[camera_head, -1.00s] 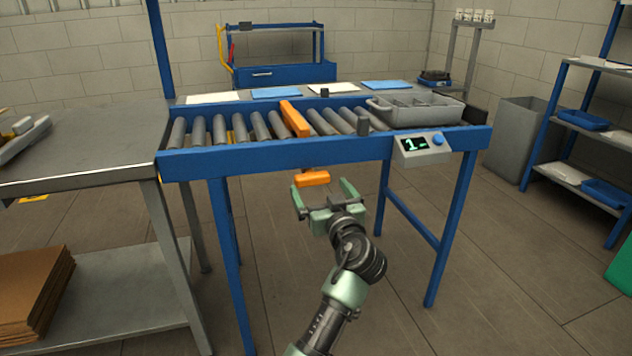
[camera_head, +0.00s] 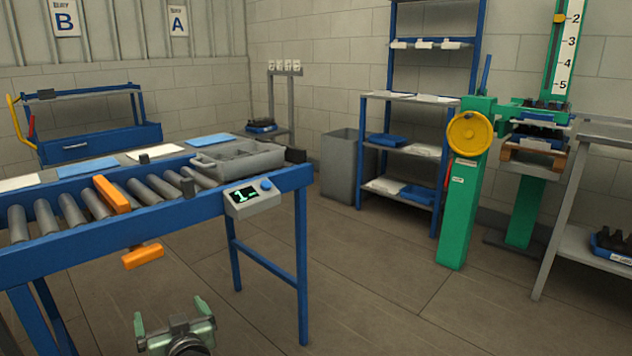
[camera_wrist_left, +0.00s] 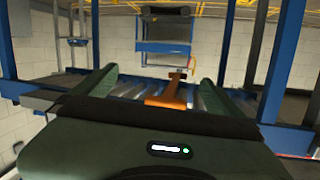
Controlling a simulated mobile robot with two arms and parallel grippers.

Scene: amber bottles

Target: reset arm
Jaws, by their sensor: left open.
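My left gripper (camera_head: 171,318) is low in the head view, in front of the roller conveyor (camera_head: 150,218) and below its blue rail. Its two green fingers are spread, with nothing between them. In the left wrist view the gripper (camera_wrist_left: 157,82) shows both fingers apart. An orange bar (camera_head: 112,194) lies across the rollers, and an orange block (camera_head: 143,256) hangs in front of the rail; orange also shows beyond the fingers in the left wrist view (camera_wrist_left: 167,92). My right gripper is in neither view.
A grey divided tray (camera_head: 240,164) sits at the conveyor's right end, above a small display box (camera_head: 252,198). A green lift frame (camera_head: 468,190) with a yellow wheel (camera_head: 470,133) stands right. A grey bin (camera_head: 342,165) and blue shelves (camera_head: 400,150) stand behind. The floor between is clear.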

